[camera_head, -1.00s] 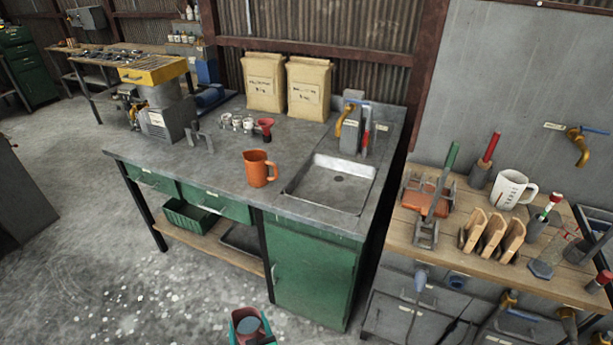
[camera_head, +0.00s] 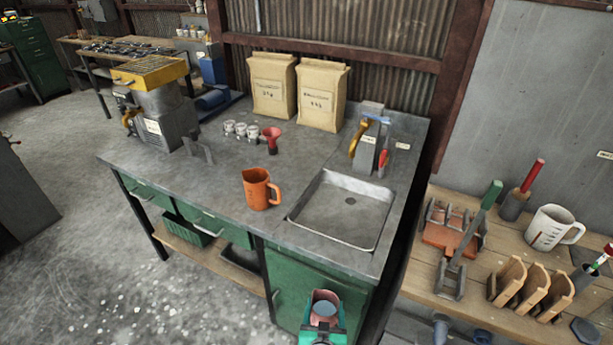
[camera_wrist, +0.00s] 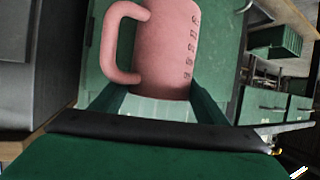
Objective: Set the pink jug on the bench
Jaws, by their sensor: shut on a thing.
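The pink jug (camera_wrist: 168,45) fills the upper middle of the wrist view, between the fingers of my gripper (camera_wrist: 158,104), with its handle to the left and markings on its side. My gripper is shut on it. In the head view the pink jug (camera_head: 324,303) and my gripper (camera_head: 323,328) are at the bottom, in front of the bench's green cabinet and lower in the picture than the top. The grey bench (camera_head: 225,205) has a clear patch of top left of the sink. An orange jug (camera_head: 260,190) stands upright on it.
A sink (camera_head: 342,212) is set into the bench's right side, with a tap (camera_head: 366,140) behind. Two paper sacks (camera_head: 296,90), small cups (camera_head: 240,131), a red funnel (camera_head: 271,138) and a yellow-topped machine (camera_head: 160,105) stand further back. A wooden side table (camera_head: 475,275) holds tools and a white jug (camera_head: 552,228).

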